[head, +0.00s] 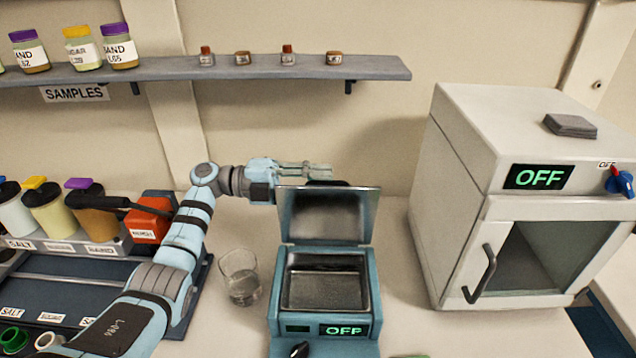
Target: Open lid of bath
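The bath (374,315) is a blue box with a metal basin (325,288) inside and a green OFF display on its front. Its lid (325,215) stands raised at the back, nearly upright, so the basin is uncovered. My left gripper (322,171) is just behind and above the lid's top edge, its fingers pointing right. A small dark part shows at the lid's top edge, just below the fingers. I cannot tell whether the fingers touch the lid or how far apart they are. My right gripper is not in view.
A glass beaker (241,278) stands left of the bath, close to my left arm. A white oven (470,160) with an OFF display stands on the right. A shelf (380,68) with jars and small bottles runs above. Sample containers (95,215) fill the left side.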

